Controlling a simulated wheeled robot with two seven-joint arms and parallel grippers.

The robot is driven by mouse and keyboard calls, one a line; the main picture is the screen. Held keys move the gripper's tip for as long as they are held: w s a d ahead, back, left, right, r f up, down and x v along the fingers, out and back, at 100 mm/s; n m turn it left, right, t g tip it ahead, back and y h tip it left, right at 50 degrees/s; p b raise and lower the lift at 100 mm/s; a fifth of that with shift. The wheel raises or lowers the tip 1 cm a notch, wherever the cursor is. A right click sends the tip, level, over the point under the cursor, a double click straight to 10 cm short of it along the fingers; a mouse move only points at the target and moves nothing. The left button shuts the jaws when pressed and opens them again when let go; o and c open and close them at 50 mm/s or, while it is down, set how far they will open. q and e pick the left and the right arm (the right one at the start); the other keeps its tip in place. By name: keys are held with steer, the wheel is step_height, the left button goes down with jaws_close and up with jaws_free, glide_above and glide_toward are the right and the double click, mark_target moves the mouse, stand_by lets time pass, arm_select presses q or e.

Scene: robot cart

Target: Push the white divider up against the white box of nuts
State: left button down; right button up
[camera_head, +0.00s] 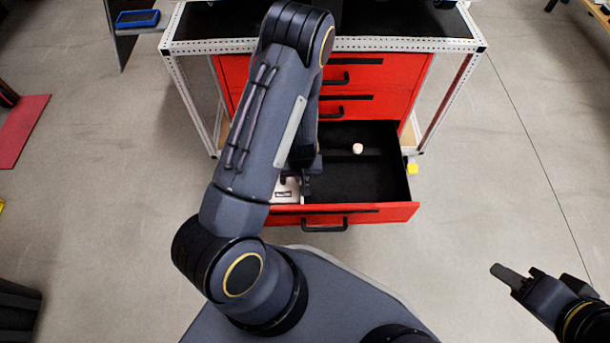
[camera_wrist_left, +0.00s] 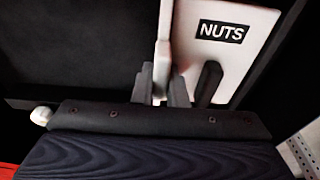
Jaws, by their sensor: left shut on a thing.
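The white box of nuts (camera_head: 287,191) sits in the front left of the open drawer, partly hidden by my left arm. Its NUTS label and top show in the left wrist view (camera_wrist_left: 232,55). The white divider (camera_wrist_left: 164,45) is a thin upright strip along the box's left side there; I cannot tell whether they touch all along. My left gripper (camera_wrist_left: 160,88) is shut on the divider; in the head view it (camera_head: 306,182) is down in the drawer, mostly covered by my arm. My right gripper (camera_head: 515,277) is over the floor, away from the drawer; its finger gap is unclear.
The red drawer (camera_head: 385,212) is pulled out, with a black floor mostly free to the right. A small pale round object (camera_head: 357,148) lies toward its back. A yellow block (camera_head: 412,169) is beside the drawer's right edge. Cart posts (camera_head: 448,100) flank the drawers.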

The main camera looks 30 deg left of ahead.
arm_select(q)
steer(key=c, duration=1.4)
jaws_free()
steer(key=shift+o, duration=0.2)
steer(key=r+p, duration=0.1)
steer(key=r, duration=0.1)
steer(key=r+p, duration=0.1)
steer(key=r, duration=0.2)
steer(key=s+r+p, duration=0.1)
steer(key=r+p, duration=0.1)
steer(key=shift+d+r, duration=0.2)
steer(key=shift+d, duration=0.05)
steer(key=shift+r, duration=0.2)
